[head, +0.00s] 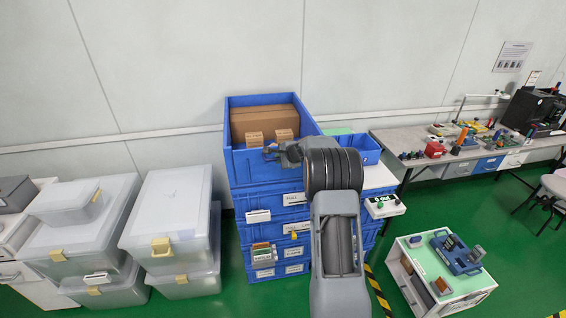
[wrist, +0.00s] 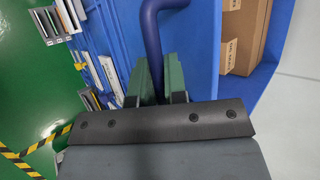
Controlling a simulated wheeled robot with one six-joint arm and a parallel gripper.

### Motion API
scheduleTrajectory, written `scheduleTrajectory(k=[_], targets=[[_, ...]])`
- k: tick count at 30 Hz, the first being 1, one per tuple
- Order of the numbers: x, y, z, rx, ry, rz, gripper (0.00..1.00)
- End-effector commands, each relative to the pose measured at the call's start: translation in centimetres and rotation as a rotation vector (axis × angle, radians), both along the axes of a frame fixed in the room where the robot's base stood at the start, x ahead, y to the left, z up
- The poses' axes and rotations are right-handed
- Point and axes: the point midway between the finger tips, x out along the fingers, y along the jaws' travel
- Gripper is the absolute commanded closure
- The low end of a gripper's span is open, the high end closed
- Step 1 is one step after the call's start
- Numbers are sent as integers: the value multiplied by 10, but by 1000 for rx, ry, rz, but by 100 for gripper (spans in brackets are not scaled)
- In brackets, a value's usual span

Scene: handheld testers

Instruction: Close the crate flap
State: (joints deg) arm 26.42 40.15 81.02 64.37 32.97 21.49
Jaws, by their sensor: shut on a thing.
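The top blue crate (head: 312,121) stands on a stack of blue crates, its front open on cardboard boxes inside. A blue panel (head: 255,170) at its front looks like the flap; its exact angle is hard to tell. My gripper (head: 271,152) is at the front of this crate, partly hidden by my wrist and arm. In the wrist view, the green fingers of my gripper (wrist: 157,88) are shut on a dark blue-purple curved handle (wrist: 152,35). Blue crate surface (wrist: 203,50) lies behind it.
Cardboard boxes (head: 268,122) sit inside the crate. A blue bin (head: 368,150) stands to the right. Lidded plastic tubs (head: 170,215) stand left. A small white cart (head: 445,285) with tools stands at lower right. Green floor (head: 225,285) is open in front of the tubs and stack.

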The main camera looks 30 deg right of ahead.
Motion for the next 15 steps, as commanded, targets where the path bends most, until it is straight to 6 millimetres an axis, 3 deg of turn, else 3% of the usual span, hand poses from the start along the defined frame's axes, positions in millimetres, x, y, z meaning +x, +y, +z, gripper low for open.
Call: scheduleTrajectory(k=[15], targets=[[10, 0, 4, -1, 1, 8, 100]])
